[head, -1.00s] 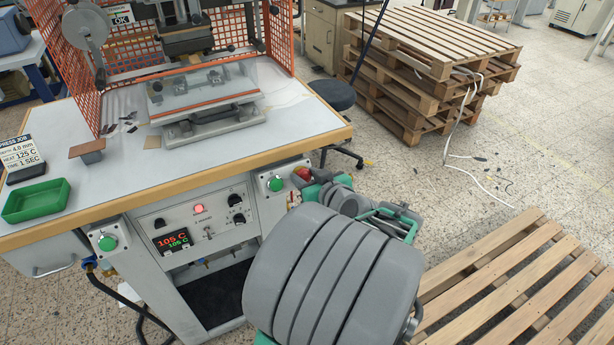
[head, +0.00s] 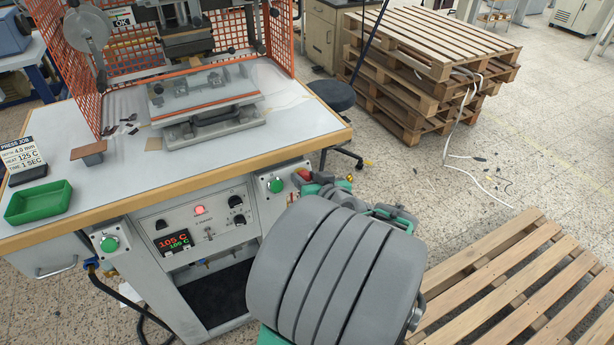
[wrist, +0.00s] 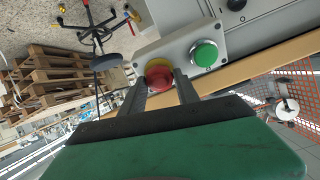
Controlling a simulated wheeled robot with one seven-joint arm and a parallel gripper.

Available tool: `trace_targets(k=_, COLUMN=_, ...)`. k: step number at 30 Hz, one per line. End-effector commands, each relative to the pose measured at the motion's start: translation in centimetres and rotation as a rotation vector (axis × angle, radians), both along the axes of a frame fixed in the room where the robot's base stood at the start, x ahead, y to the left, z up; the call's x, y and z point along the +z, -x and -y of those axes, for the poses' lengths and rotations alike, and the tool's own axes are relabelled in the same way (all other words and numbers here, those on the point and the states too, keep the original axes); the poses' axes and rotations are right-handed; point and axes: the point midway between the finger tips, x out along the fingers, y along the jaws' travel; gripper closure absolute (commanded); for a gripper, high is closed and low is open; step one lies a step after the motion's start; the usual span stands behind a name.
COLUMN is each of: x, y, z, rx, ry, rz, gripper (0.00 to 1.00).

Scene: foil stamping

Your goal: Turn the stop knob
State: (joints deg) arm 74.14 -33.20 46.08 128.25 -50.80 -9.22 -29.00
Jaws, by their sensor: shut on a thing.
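The stop knob is a red mushroom-shaped knob with a yellow collar (wrist: 158,75), on a grey control box with a round green button (wrist: 204,54) beside it. The knob's turn angle cannot be made out.
The press table (head: 190,190) has a wooden front edge just above the control box. A panel with a red temperature display (head: 173,242) is to the left. A stack of pallets (head: 425,70) stands behind, and a low pallet (head: 520,285) lies at right.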

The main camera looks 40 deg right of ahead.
Motion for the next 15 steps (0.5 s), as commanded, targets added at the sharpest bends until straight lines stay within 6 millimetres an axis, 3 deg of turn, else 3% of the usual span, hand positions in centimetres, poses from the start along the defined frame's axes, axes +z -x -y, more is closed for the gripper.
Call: trace_targets(k=15, x=0.06, y=0.04, z=0.02, rx=-0.15, ry=-0.249, rz=0.071, gripper=1.0)
